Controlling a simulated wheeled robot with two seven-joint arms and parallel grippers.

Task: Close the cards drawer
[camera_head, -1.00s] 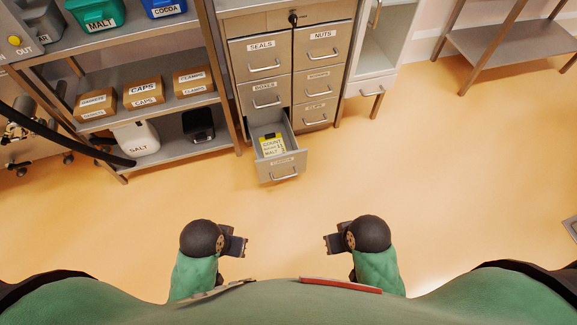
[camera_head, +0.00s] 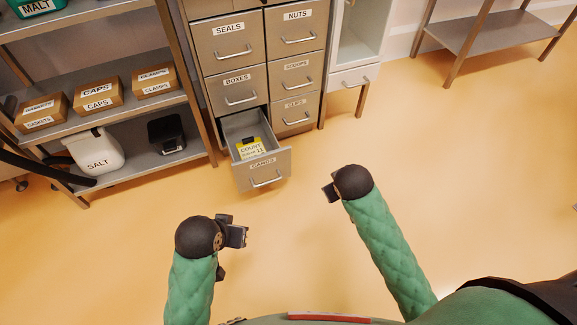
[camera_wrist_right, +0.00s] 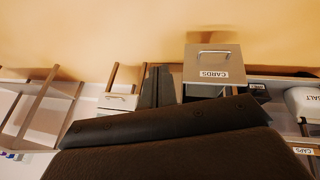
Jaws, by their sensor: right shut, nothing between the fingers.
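The cards drawer (camera_head: 262,172) is the bottom left drawer of a grey cabinet and is pulled out. A yellow and white labelled item (camera_head: 250,148) lies inside it. The drawer front with its handle also shows in the right wrist view (camera_wrist_right: 213,62). My right gripper (camera_head: 328,192) is shut and empty, to the right of the drawer front and apart from it. My left gripper (camera_head: 238,232) is below the drawer in the head view, near my body and apart from it; whether its jaws are open is unclear.
The cabinet's other drawers, such as the boxes drawer (camera_head: 238,88) and the clips drawer (camera_head: 295,113), are shut. A shelf rack (camera_head: 130,170) with cartons and a salt container (camera_head: 95,152) stands left. The floor (camera_head: 440,170) to the right is clear.

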